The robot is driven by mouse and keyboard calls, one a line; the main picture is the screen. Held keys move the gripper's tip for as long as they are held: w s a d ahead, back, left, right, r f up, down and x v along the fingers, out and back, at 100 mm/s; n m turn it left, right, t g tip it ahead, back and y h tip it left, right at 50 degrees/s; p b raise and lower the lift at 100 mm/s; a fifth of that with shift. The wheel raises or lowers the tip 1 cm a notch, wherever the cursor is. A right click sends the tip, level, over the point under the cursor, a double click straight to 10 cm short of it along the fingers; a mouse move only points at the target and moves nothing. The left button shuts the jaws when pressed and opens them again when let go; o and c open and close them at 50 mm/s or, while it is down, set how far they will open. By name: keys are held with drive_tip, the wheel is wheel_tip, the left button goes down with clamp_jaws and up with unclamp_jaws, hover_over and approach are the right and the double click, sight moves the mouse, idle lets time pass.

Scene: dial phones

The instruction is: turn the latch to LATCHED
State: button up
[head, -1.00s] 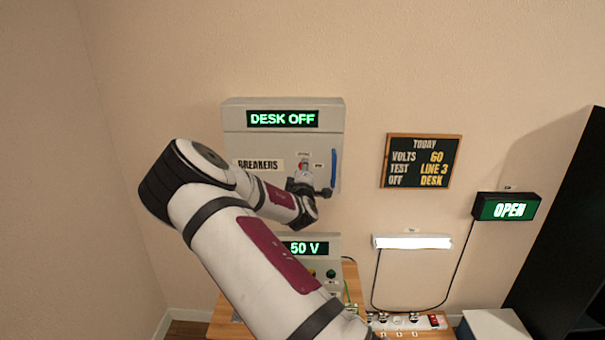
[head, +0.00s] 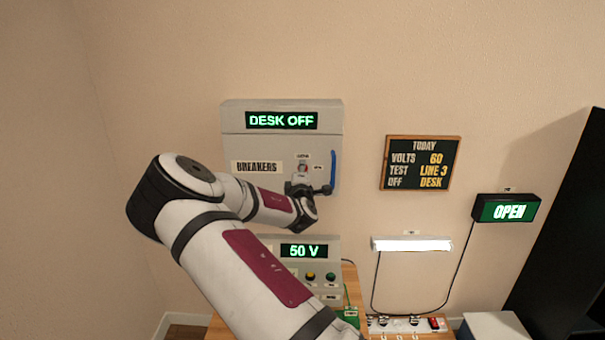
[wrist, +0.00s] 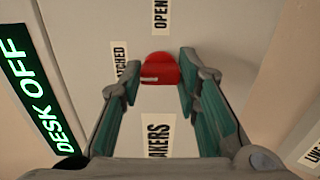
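The red latch (wrist: 160,68) is on the grey breaker panel door (wrist: 85,22), with a small white mark on its edge. Beside it are an OPEN label (wrist: 161,14) and a partly hidden label ending in "TCHED" (wrist: 119,62). In the head view the latch (head: 303,169) shows as a small red spot just above my gripper (head: 308,190). In the wrist view my gripper (wrist: 158,60) is open, its fingertips on either side of the latch. The right fingertip is very close to the latch; I cannot tell whether it touches.
A blue handle (head: 333,168) stands on the panel's right edge, close to my gripper. The panel display (head: 282,120) reads DESK OFF. Below is a unit showing 50 V (head: 304,251). A chalkboard (head: 421,163) hangs to the right, with bare wall between.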

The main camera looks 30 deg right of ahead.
drive_tip(key=o, duration=0.4)
drive_tip(key=shift+a, duration=0.1)
drive_tip(key=v, duration=1.2)
